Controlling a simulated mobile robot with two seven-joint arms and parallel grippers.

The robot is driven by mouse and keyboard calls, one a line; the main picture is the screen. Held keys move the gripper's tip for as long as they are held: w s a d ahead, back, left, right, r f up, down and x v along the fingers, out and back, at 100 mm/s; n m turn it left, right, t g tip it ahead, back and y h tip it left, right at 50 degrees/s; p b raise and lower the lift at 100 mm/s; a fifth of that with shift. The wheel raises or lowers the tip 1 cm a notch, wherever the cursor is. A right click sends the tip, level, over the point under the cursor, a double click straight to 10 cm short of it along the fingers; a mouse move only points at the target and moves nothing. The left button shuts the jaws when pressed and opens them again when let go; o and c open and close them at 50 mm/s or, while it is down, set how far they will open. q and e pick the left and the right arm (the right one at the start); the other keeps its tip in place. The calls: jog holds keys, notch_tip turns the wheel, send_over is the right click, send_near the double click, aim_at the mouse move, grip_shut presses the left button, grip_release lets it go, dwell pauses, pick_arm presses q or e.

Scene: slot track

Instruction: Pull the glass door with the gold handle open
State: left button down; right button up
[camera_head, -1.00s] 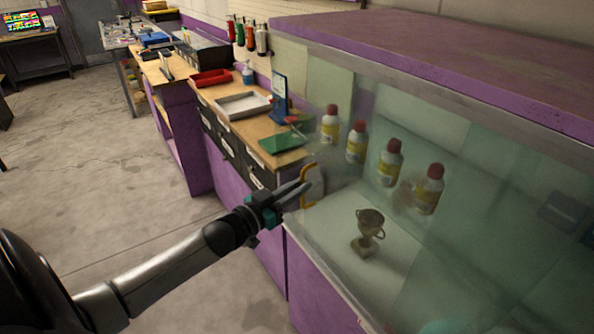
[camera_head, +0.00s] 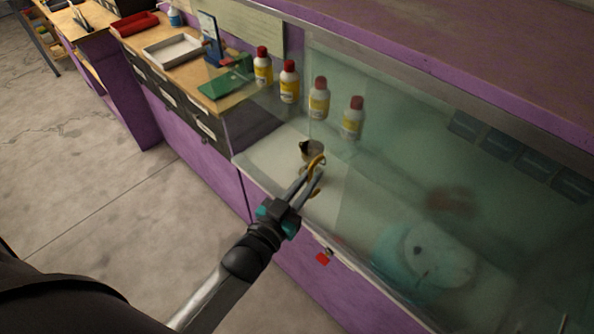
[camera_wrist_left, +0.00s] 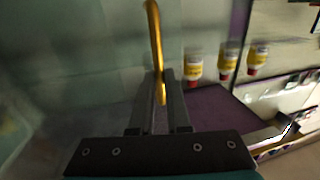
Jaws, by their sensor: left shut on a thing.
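The gold handle (camera_head: 318,163) is a curved bar on the glass door (camera_head: 390,200) of a purple display case. My left gripper (camera_head: 310,180) is shut on the handle, reaching it from below and left. In the left wrist view the gold handle (camera_wrist_left: 155,40) runs down between the two fingers of my left gripper (camera_wrist_left: 161,92). In the head view the handle stands in front of a small trophy cup (camera_head: 308,150) and partly covers it. My right gripper is not in view.
A teal and white round thing (camera_head: 430,255) shows blurred through the glass. A red tag (camera_head: 323,259) is on the case front. A workbench (camera_head: 150,50) with trays adjoins at left.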

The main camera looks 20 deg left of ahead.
pick_arm(q)
jog(key=shift+d, duration=0.1)
jog(key=c, duration=0.9)
grip_release()
jog(key=shift+s, duration=0.1)
jog(key=s+a+b, duration=0.1)
jog(key=s+a, duration=0.2)
jog(key=s, duration=1.1)
jog(key=shift+s, duration=0.4)
jog(key=s+f+g+y+b, duration=0.1)
jog(key=s+f+g+b, duration=0.15)
jog(key=f, duration=0.95)
jog(key=s+a+f+g+b, duration=0.1)
jog(key=s+f+g+b, duration=0.2)
jog(key=f, duration=0.9)
jog(key=s+f+g+y+b, duration=0.1)
jog(key=f+g+b, duration=0.25)
jog(key=f, duration=0.75)
jog(key=s+f+g+b, duration=0.3)
jog(key=s+f, duration=0.5)
jog(key=f, duration=0.2)
jog(key=s+a+f+g+y+b, duration=0.1)
jog(key=s+f+g+b, duration=0.3)
jog(key=s+f, duration=0.3)
notch_tip(320, 180, down, 4)
jog(key=shift+s+a+g, duration=0.15)
jog(key=shift+s+g, duration=0.15)
jog(key=shift+s, duration=0.05)
